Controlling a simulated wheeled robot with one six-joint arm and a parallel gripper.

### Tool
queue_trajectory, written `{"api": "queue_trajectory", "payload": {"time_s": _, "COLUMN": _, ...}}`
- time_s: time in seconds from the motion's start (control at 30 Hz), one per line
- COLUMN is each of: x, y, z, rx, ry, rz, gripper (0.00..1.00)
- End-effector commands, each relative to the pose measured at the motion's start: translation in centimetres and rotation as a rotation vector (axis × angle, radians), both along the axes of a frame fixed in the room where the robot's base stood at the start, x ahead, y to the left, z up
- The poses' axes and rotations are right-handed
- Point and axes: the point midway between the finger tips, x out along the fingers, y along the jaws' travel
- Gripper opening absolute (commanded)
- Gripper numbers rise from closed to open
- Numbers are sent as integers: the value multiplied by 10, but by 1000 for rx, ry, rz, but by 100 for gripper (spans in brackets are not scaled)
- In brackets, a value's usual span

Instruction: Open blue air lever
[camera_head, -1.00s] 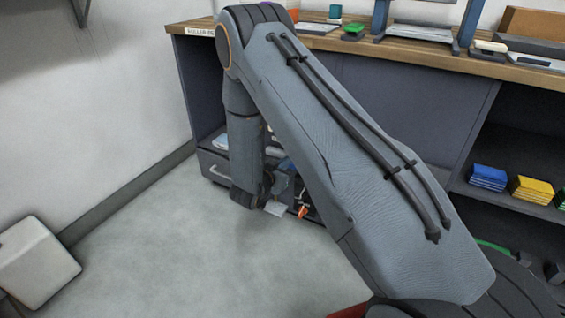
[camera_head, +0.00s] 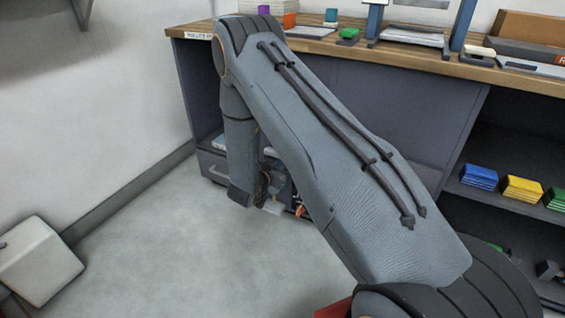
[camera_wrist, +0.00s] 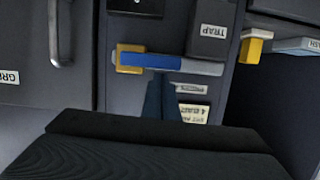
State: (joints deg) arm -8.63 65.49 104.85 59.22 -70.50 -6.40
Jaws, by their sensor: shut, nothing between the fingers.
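The blue air lever (camera_wrist: 150,61) lies level across the picture in the wrist view. It has a yellow mount (camera_wrist: 124,62) at its left end and a grey section at its right. My gripper (camera_wrist: 164,84) is shut and empty, its dark fingers pointing up toward the lever. The fingertips are just below the blue part's right end; I cannot tell whether they touch it. In the head view my own arm hides most of the gripper, and the lever cannot be made out.
A box marked TRAP (camera_wrist: 211,33) sits above the lever's right part. A yellow block (camera_wrist: 250,48) is to the right, a drawer handle (camera_wrist: 60,34) to the left. The workbench (camera_head: 400,58) stands behind my arm. The floor (camera_head: 160,240) at left is clear, with a white bin (camera_head: 38,262).

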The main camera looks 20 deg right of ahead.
Motion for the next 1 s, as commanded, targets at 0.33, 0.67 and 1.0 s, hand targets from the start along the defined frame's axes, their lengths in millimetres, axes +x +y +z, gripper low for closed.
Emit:
{"api": "queue_trajectory", "payload": {"time_s": 0.33, "x": -22, "y": 32, "z": 44, "rx": -5, "ry": -12, "rz": 5, "gripper": 0}}
{"api": "queue_trajectory", "payload": {"time_s": 0.67, "x": -54, "y": 68, "z": 56, "rx": -5, "ry": -17, "rz": 2, "gripper": 0}}
{"api": "queue_trajectory", "payload": {"time_s": 1.0, "x": -53, "y": 83, "z": 65, "rx": 34, "ry": -8, "rz": 32, "gripper": 0}}
